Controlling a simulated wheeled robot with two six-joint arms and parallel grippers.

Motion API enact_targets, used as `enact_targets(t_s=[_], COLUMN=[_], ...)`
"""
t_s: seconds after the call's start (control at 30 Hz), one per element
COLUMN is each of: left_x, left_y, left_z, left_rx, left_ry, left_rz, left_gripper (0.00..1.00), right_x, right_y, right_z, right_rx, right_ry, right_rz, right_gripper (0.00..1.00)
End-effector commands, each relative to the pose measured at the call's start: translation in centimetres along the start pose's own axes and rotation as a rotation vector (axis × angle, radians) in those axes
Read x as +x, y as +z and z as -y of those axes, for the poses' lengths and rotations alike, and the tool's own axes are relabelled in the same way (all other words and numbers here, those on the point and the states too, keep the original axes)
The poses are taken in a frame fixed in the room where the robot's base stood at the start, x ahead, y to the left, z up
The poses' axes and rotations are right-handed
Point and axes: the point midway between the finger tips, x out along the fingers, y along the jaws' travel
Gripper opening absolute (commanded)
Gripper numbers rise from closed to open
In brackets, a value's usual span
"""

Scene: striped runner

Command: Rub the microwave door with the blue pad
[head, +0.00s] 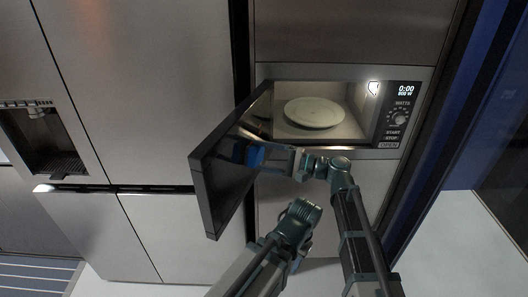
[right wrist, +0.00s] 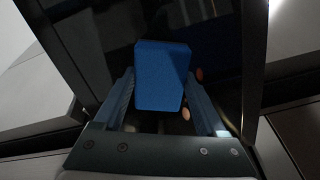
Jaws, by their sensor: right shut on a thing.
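The microwave door (head: 215,180) is dark and swung wide open to the left in the head view. My right gripper (head: 268,156) is shut on the blue pad (head: 254,155) at the door's inner face. In the right wrist view, the blue pad (right wrist: 162,75) sits between the two fingers of the right gripper (right wrist: 165,100), with the dark glossy door (right wrist: 215,45) behind it. Whether the pad touches the door or is just short of it, I cannot tell.
The lit microwave cavity (head: 350,128) holds a pale round plate (head: 314,112). A control panel (head: 399,115) is on its right. Steel cabinet fronts (head: 140,80) stand left of the door. A water dispenser recess (head: 45,140) is at far left. My two arms are close together below the microwave.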

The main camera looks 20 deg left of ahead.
Motion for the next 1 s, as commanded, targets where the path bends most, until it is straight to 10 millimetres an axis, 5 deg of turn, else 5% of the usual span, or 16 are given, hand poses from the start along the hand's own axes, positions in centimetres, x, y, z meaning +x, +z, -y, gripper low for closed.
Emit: enact_targets(t_s=[1.0], left_x=[-0.3], left_y=[0.0], left_z=[0.0], left_rx=[0.000], left_ry=[0.000], left_rz=[0.000], left_gripper=[0.43], right_x=[0.4], right_y=[3.8], right_z=[-1.2], right_rx=[0.000], right_ry=[0.000], right_rz=[0.000], right_gripper=[0.29])
